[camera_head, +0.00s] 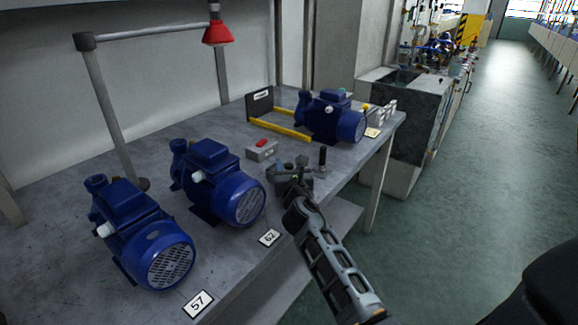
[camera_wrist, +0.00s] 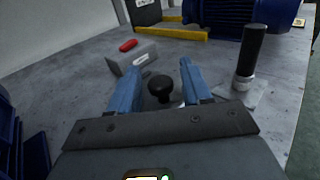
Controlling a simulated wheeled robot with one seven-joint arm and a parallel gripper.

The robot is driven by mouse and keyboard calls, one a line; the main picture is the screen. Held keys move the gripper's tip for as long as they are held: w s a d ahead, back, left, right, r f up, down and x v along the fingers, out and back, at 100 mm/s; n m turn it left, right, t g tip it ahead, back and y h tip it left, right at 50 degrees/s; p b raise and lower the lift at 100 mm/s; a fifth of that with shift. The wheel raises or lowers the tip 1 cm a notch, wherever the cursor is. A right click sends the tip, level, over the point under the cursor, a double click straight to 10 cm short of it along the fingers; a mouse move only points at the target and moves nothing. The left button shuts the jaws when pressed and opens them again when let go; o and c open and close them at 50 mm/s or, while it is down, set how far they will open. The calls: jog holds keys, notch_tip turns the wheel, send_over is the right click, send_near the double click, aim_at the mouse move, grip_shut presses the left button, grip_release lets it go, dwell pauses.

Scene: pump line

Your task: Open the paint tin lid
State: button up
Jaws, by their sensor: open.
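I see no paint tin or lid that I can make out in either view. My gripper (camera_head: 290,166) is over the bench near its front edge; in the wrist view its two blue fingers (camera_wrist: 159,68) are apart. A round black knob (camera_wrist: 161,88) with a pale metal part under it shows between the fingers. The fingers do not visibly close on it. In the head view the gripper hides most of this spot. An upright black handle (camera_wrist: 251,50) on a metal base stands to the right of the gripper; it also shows in the head view (camera_head: 322,157).
A grey box with a red button (camera_head: 262,150) sits just behind my gripper. Blue pumps stand at left (camera_head: 145,235), middle (camera_head: 218,183) and back right (camera_head: 330,117), the last by a yellow frame (camera_head: 280,128). A red lamp (camera_head: 217,33) hangs above. Floor at right is clear.

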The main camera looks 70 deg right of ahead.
jog(key=shift+c, duration=0.4)
grip_shut()
